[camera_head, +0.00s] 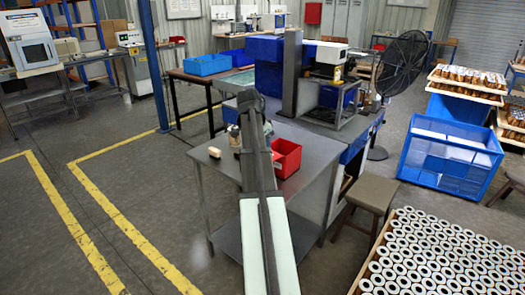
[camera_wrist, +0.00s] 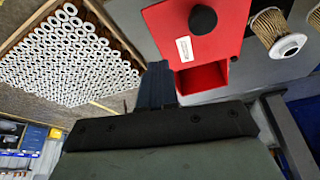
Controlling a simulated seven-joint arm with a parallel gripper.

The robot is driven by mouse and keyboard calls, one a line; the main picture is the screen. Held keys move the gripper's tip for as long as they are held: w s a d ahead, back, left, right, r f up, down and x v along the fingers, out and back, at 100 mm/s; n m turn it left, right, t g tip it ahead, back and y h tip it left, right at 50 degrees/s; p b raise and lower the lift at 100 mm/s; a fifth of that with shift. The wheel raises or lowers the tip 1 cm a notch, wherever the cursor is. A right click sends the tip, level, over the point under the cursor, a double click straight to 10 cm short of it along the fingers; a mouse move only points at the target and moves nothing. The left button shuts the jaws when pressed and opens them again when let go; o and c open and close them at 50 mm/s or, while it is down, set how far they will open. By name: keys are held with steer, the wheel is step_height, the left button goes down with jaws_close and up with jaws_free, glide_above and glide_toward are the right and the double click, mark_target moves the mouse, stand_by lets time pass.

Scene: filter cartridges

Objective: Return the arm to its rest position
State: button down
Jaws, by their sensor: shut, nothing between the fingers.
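My gripper (camera_wrist: 157,84) shows in the wrist view as dark fingers pressed together with nothing between them. The red bin (camera_wrist: 205,45), with a black knob and a white label, is beyond the fingers, up and to the right. Pleated filter cartridges (camera_wrist: 277,34) with metal end caps are at the right of that view. In the head view my arm extends over the grey metal table, and my fingertips cannot be made out. The red bin (camera_head: 287,157) sits on that table, just right of my arm and partly hidden by it.
The metal table (camera_head: 305,140) also holds a small beige block (camera_head: 214,152) at its left. A large crate of upright cartridges (camera_head: 372,262) is at lower right. A stool (camera_head: 372,193) and a blue crate (camera_head: 408,158) stand right of the table. Floor at left is open.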

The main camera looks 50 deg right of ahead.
step_height(320, 180, up, 7)
steer(key=w, duration=0.3)
steer(key=w+a+f+n+t+y, duration=0.1)
steer(key=w+a+f+n, duration=0.35)
steer(key=a+f, duration=0.7)
steer(key=w+a+f+n, duration=0.4)
steer(key=w+a+f, duration=0.1)
steer(key=a+f, duration=0.6)
steer(key=s+a+f+n+y, duration=0.1)
steer(key=s+a+f+n, duration=0.3)
steer(key=a+f, duration=0.75)
steer(key=s+a+f+n+y, duration=0.1)
steer(key=a+f+n, duration=0.4)
steer(key=a+f, duration=0.65)
steer(key=s+a+f+n, duration=0.25)
steer(key=s+a, duration=0.35)
steer(key=a, duration=0.4)
steer(key=s+f+g, duration=0.3)
steer(key=s+f, duration=0.7)
steer(key=s, duration=0.4)
steer(key=s+f+g, duration=0.3)
steer(key=s+f, duration=0.7)
steer(key=s, duration=0.5)
steer(key=shift+s+d+f+n+g+y, duration=0.15)
steer(key=shift+d+n+g+y, duration=0.1)
steer(key=shift+n+g+y, duration=0.15)
